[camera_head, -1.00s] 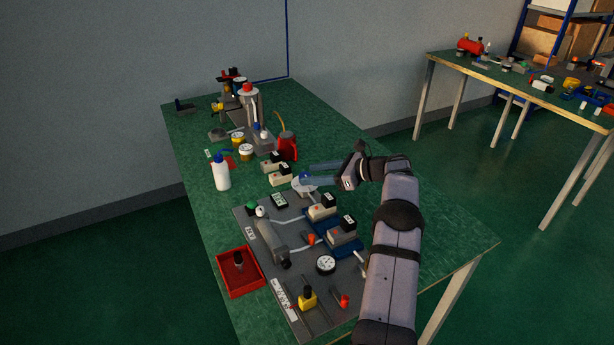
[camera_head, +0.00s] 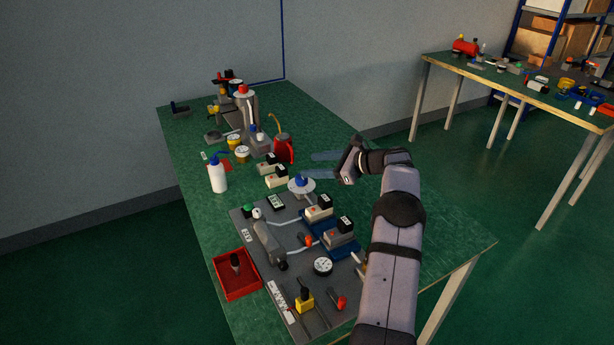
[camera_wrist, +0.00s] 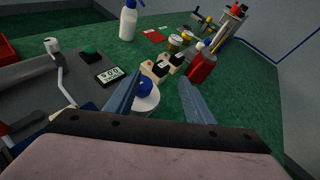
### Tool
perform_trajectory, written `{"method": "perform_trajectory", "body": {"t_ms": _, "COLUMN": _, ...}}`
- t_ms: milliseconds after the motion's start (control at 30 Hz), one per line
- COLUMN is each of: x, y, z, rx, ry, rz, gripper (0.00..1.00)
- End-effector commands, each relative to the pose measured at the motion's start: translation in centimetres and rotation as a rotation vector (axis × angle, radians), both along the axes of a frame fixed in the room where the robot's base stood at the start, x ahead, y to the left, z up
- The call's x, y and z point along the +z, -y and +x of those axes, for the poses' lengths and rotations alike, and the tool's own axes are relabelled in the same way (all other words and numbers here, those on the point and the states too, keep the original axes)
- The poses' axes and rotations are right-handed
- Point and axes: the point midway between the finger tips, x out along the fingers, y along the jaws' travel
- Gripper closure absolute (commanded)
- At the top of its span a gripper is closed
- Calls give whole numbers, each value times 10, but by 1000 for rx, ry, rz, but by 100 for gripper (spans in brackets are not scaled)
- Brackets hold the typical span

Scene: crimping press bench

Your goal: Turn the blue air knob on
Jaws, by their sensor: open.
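The blue air knob (camera_head: 301,181) sits on a round white base (camera_head: 301,188) at the back edge of the grey panel. In the wrist view the blue knob (camera_wrist: 145,88) on its white base (camera_wrist: 150,103) shows close to my left finger, whose edge covers part of the base. My gripper (camera_head: 316,165) is open and empty, with its fingers a little behind and apparently above the knob. The wrist view shows my gripper (camera_wrist: 160,80) with its two blue fingers spread apart. I cannot tell which way the knob is turned.
Cream blocks (camera_head: 277,181), a red can (camera_head: 284,149) and a white bottle (camera_head: 217,175) stand nearby. The bench right of the knob is clear.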

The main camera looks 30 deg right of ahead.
Motion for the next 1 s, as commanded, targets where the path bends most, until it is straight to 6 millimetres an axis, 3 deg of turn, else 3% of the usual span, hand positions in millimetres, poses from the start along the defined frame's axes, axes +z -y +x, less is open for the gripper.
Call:
{"method": "perform_trajectory", "body": {"t_ms": 300, "x": 57, "y": -17, "z": 82, "rx": -131, "ry": 215, "rz": -563, "gripper": 51}}
{"method": "perform_trajectory", "body": {"t_ms": 400, "x": 75, "y": -21, "z": 96, "rx": -174, "ry": 234, "rz": -780, "gripper": 51}}
{"method": "perform_trajectory", "body": {"t_ms": 533, "x": 98, "y": -27, "z": 100, "rx": -212, "ry": 207, "rz": -1059, "gripper": 51}}
{"method": "perform_trajectory", "body": {"t_ms": 600, "x": 66, "y": -38, "z": 93, "rx": -158, "ry": 138, "rz": -1237, "gripper": 51}}
{"method": "perform_trajectory", "body": {"t_ms": 733, "x": 35, "y": -55, "z": 70, "rx": -30, "ry": 8, "rz": -1567, "gripper": 51}}
{"method": "perform_trajectory", "body": {"t_ms": 1000, "x": 4, "y": -78, "z": 14, "rx": 290, "ry": -252, "rz": -2071, "gripper": 51}}
